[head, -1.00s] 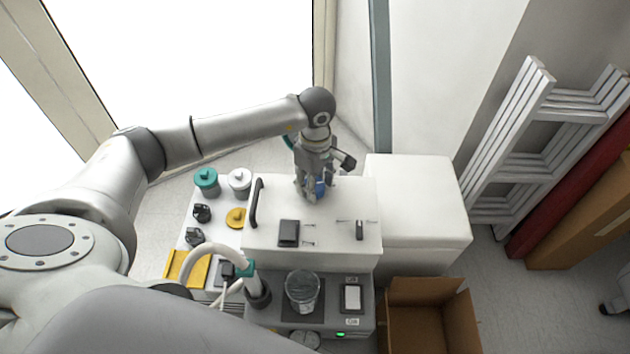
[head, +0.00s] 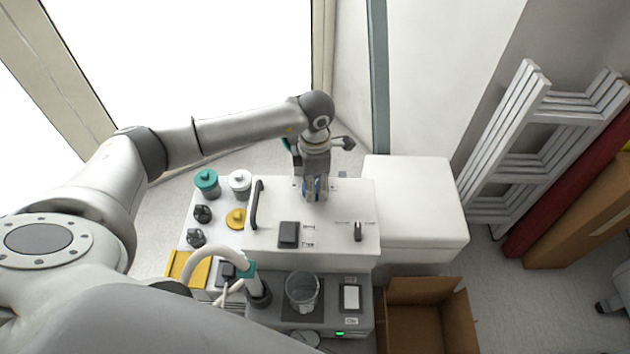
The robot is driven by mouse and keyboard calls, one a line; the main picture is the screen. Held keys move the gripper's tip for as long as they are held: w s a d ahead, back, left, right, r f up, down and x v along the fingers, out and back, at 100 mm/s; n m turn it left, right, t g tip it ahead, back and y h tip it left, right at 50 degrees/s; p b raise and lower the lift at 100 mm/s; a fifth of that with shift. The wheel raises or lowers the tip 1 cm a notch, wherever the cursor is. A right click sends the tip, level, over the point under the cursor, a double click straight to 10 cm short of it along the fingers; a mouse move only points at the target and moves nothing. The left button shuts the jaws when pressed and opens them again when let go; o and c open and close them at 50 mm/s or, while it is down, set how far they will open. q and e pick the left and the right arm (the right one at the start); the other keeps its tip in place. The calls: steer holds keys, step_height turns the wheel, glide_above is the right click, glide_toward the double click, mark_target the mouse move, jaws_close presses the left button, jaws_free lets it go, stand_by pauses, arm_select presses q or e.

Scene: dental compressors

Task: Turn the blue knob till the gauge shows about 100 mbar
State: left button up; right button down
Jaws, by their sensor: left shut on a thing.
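The blue knob (head: 310,188) is on top of the white compressor housing (head: 340,255), near its back edge. My left gripper (head: 315,196) comes down from above and is shut on the knob, covering most of it. A round gauge (head: 305,338) shows at the lower front edge of the unit, partly cut off by my arm. Its reading is too small and hidden to tell. My right gripper is not in the picture.
A black handle (head: 256,205), a black square block (head: 289,235) and a small black switch (head: 358,231) are on the housing. A clear jar (head: 302,293) stands in front. Teal (head: 207,182) and white (head: 240,184) canisters stand left. An open cardboard box (head: 425,318) is at front right.

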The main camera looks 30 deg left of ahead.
arm_select(q)
steer(key=shift+n, duration=0.4)
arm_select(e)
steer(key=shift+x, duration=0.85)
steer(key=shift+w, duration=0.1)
arm_select(q)
steer(key=o, duration=1)
steer(key=shift+c, duration=0.2)
steer(key=shift+o, duration=0.2)
